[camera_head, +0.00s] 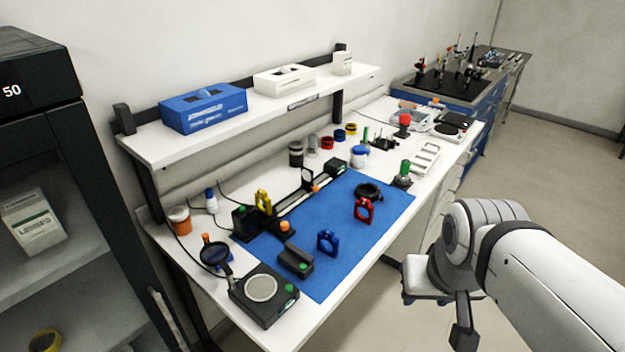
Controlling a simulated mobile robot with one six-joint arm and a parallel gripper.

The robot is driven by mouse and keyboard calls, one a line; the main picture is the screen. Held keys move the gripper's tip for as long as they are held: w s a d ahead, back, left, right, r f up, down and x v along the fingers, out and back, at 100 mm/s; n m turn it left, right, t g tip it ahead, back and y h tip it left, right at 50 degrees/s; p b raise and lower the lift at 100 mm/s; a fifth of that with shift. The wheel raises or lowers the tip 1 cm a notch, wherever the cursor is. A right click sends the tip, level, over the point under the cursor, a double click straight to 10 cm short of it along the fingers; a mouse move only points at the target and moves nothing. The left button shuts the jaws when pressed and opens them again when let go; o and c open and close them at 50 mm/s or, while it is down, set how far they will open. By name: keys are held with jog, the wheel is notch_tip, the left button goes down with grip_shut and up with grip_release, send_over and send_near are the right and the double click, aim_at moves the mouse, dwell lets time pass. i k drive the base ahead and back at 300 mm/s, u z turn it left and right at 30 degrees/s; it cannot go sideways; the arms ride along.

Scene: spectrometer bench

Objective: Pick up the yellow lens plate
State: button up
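The yellow lens plate (264,202) stands upright at the far left part of the blue mat (330,266), at the black optical rail (290,208). I cannot tell whether it sits on the rail or just behind it. My arm comes in from the lower right, well apart from the plate and off the table's front edge. A dark end part of my gripper (463,335) shows at the bottom, pointing down. Its fingers cannot be made out, so I cannot tell whether it is open or shut.
A blue lens plate (327,242) and a red lens plate (363,210) stand on the mat's front half. A black block (295,262) and a round-topped device (263,292) are at the front left. A shelf (260,112) with boxes overhangs the back.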

aim_at(263, 202)
jog(key=z, duration=1.6)
jog(key=i, duration=1.95)
jog(key=u, duration=1.2)
jog(key=k, duration=0.15)
jog(key=u, duration=2.2)
jog(key=i, duration=1)
jog(key=u, duration=0.05)
